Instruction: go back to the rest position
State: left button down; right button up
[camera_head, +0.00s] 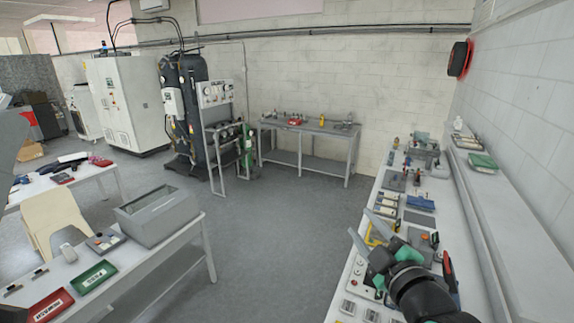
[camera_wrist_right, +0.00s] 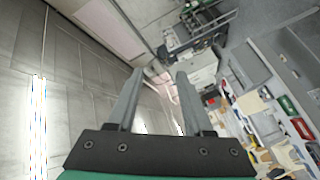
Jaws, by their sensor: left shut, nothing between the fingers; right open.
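My right gripper (camera_head: 361,222) reaches in from the bottom right in the head view, above the right-hand workbench (camera_head: 342,284). Its two grey fingers are spread apart with nothing between them. The right wrist view shows the same open, empty fingers (camera_wrist_right: 160,72), with the room tilted behind them. My left gripper cannot be made out in the head view.
Several tools and small parts lie on the right-hand bench, under and around my right arm. A left bench holds a grey box (camera_head: 165,217), a green tray (camera_head: 94,277) and a red tray (camera_head: 50,305). Open floor (camera_head: 270,245) lies between the benches. A wall ledge (camera_head: 500,220) runs along the right.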

jog(key=s+r+m+t, duration=0.2)
jog(key=s+r+t, duration=0.45)
jog(key=r, duration=0.75)
jog(key=s+d+r+m+t, duration=0.1)
jog(key=s+r+m+t, duration=0.1)
jog(key=s+r+m, duration=0.3)
jog(key=s+d+r+m+t+h, duration=0.1)
jog(key=s+r+m, duration=0.4)
jog(key=s, duration=0.8)
notch_tip(320, 180, up, 2)
jog(key=shift+r+m+t, duration=0.1)
jog(key=shift+m+t, duration=0.2)
jog(key=shift+t, duration=0.15)
jog(key=shift+d, duration=0.1)
